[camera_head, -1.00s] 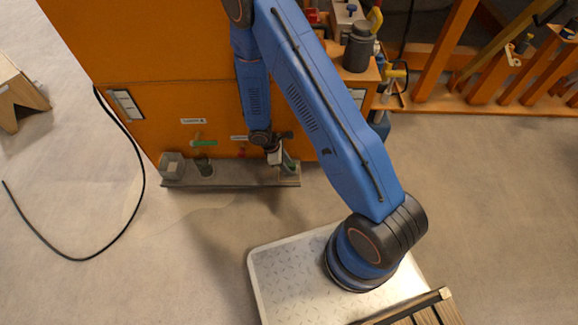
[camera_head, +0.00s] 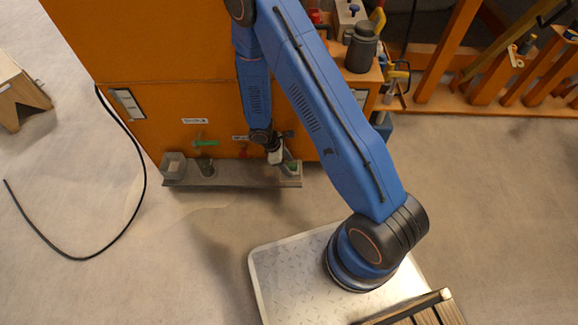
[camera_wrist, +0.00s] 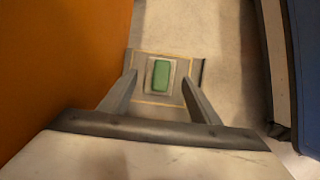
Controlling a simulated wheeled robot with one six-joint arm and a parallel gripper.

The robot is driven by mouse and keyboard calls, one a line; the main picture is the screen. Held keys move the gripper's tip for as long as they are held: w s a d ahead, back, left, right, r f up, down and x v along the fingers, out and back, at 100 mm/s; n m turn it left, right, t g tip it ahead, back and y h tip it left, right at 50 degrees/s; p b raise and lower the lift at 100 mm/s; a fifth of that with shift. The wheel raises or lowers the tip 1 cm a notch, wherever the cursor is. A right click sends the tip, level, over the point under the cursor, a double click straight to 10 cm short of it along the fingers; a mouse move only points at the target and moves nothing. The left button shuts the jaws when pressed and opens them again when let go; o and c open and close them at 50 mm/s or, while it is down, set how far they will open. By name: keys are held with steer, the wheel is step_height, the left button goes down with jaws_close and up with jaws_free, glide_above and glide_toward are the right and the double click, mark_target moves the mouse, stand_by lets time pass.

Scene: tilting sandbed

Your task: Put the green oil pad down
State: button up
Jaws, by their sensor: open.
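The green oil pad (camera_wrist: 161,75) lies flat in a small pale tray or frame on the grey shelf (camera_wrist: 196,70), inside a yellow outlined area in the wrist view. My gripper (camera_wrist: 158,88) is open, with its two fingers apart on either side of the pad's line. No finger appears to touch the pad. In the head view, my gripper (camera_head: 284,164) is low at the right end of the grey shelf (camera_head: 232,176), and a bit of green (camera_head: 293,166) shows beside it.
An orange cabinet (camera_head: 150,60) rises directly behind the shelf. A clear-looking container (camera_head: 173,165) and a dark cup (camera_head: 206,167) stand at the shelf's left. A green-handled valve (camera_head: 205,143) sticks out above them. A black cable (camera_head: 140,190) lies on the floor at left.

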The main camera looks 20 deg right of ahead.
steer(key=v, duration=1.1)
steer(key=shift+r, duration=0.1)
steer(key=shift+s, duration=0.1)
